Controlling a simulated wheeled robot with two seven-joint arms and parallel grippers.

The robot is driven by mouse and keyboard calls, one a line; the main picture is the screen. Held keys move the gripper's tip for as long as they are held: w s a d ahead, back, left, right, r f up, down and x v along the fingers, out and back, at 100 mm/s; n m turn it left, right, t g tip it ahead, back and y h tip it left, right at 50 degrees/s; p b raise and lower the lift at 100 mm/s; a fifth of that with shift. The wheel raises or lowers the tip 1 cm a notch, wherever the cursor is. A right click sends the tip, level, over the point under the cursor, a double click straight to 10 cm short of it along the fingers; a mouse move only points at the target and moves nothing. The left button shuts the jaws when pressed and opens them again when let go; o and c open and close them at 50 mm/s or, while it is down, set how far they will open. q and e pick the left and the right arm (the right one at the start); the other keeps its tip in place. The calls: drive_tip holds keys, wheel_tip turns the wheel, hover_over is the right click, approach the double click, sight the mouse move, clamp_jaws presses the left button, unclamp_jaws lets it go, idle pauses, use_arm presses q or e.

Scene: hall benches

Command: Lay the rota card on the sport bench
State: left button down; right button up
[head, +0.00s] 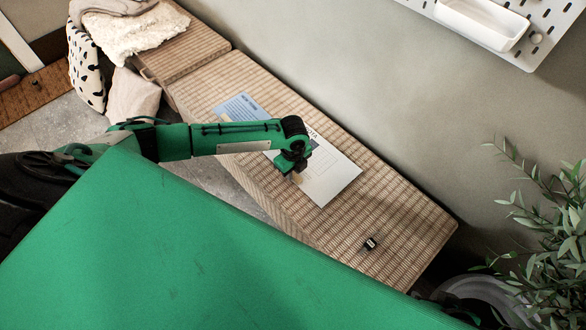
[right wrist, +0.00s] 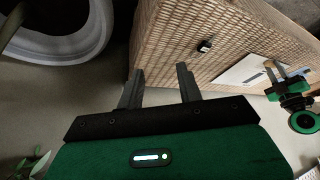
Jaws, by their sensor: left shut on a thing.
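The rota card (head: 330,178), a white sheet with "ROTA" printed on it, is over the long woven bench (head: 415,215). My left gripper (head: 296,172) is shut on the card's near edge, and its wrist hides part of the card. The card looks flat; I cannot tell whether it touches the bench top. The right wrist view also shows the card (right wrist: 240,70) and the left gripper (right wrist: 275,82) at its edge. My right gripper (right wrist: 162,78) is open and empty beside the bench end; I do not make it out in the head view.
A blue-and-white printed sheet (head: 238,106) lies on the bench beyond my left arm. A small black object (head: 370,243) sits near the bench's right end. A cream fleece (head: 130,35) and cushions are at upper left. A plant (head: 555,235) stands right; a pegboard (head: 545,40) hangs above.

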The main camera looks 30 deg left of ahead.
use_arm(q)
drive_tip(key=c, duration=1.2)
unclamp_jaws()
drive_tip(key=shift+c, duration=0.2)
wheel_tip(320, 180, up, 6)
drive_tip(key=shift+r+p, duration=0.25)
drive_tip(key=shift+p, duration=0.55)
wheel_tip(320, 180, up, 7)
drive_tip(key=p, duration=0.1)
drive_tip(key=shift+r, duration=0.15)
use_arm(e)
drive_tip(key=f, duration=0.1)
drive_tip(key=d+f+g, duration=0.1)
drive_tip(key=f, duration=0.1)
drive_tip(key=shift+s+d+g+h, duration=0.25)
drive_tip(key=shift+s+g+h, duration=0.05)
drive_tip(key=shift+g+h, duration=0.1)
